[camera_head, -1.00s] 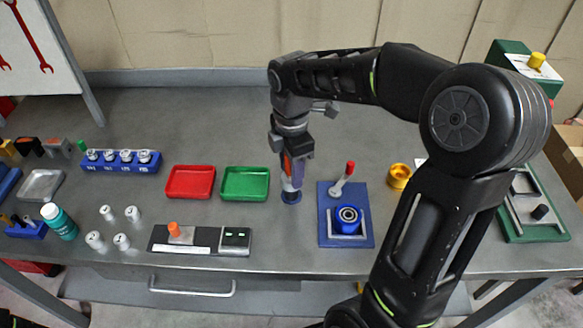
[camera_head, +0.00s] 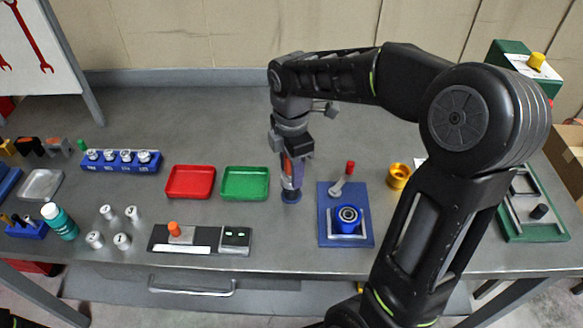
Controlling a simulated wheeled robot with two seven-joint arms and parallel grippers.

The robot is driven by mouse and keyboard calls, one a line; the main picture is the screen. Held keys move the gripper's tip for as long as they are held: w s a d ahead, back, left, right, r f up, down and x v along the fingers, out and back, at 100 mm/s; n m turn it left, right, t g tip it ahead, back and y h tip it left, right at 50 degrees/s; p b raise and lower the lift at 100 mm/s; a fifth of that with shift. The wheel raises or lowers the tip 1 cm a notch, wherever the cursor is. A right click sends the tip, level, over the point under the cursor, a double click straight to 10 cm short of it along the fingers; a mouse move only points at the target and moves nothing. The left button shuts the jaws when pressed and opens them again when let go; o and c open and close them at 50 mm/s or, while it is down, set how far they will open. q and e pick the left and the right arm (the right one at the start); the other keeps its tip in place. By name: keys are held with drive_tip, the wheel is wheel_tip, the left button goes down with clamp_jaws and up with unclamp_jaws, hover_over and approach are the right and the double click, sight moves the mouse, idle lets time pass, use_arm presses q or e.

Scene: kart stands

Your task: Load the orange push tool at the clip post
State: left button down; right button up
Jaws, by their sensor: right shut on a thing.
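A grey lower part continues down below the fingers to a small round blue base (camera_head: 291,197) on the bench. The tool looks upright. The fingers hide much of it, and I cannot tell whether it is seated in the base. I cannot clearly pick out the clip post. My left gripper is not in view.
A red tray (camera_head: 190,196) and a green tray (camera_head: 229,196) lie left of the gripper. A blue fixture (camera_head: 329,230) with a red-knobbed lever stands close on the right. A black plate (camera_head: 205,233) with an orange knob lies in front. The bench behind is clear.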

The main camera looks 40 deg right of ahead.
wheel_tip(320, 180, up, 7)
drive_tip(key=p, duration=0.6)
drive_tip(key=shift+a+f, duration=0.1)
idle(0.6)
